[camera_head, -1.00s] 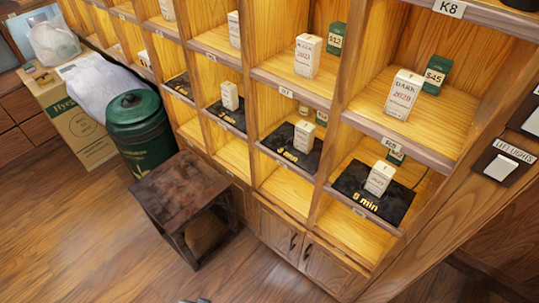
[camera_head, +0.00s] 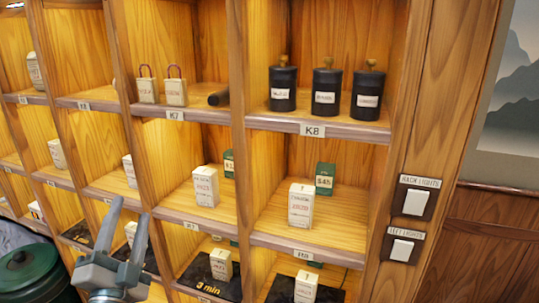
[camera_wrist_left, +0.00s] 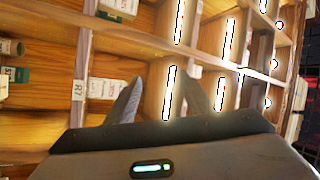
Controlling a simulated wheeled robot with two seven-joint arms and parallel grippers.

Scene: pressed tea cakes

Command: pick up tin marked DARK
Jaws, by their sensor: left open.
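Three black tins with gold knobs stand in the K8 compartment, in the head view: a left tin (camera_head: 282,83), a middle tin (camera_head: 327,82) and a right tin (camera_head: 368,86). Each has a white label, too small to read surely, so I cannot tell which says DARK. My left gripper (camera_head: 130,207) is at the lower left of the head view, open and empty, well below and left of the tins. Its two fingers also show apart in the left wrist view (camera_wrist_left: 162,85), where I see no black tin. My right gripper is not in view.
The shelf's K8 front edge (camera_head: 350,133) and upright dividers bound the compartment. Below it stand a white box (camera_head: 300,207) and a green box (camera_head: 325,178). Light switches (camera_head: 417,203) are at right.

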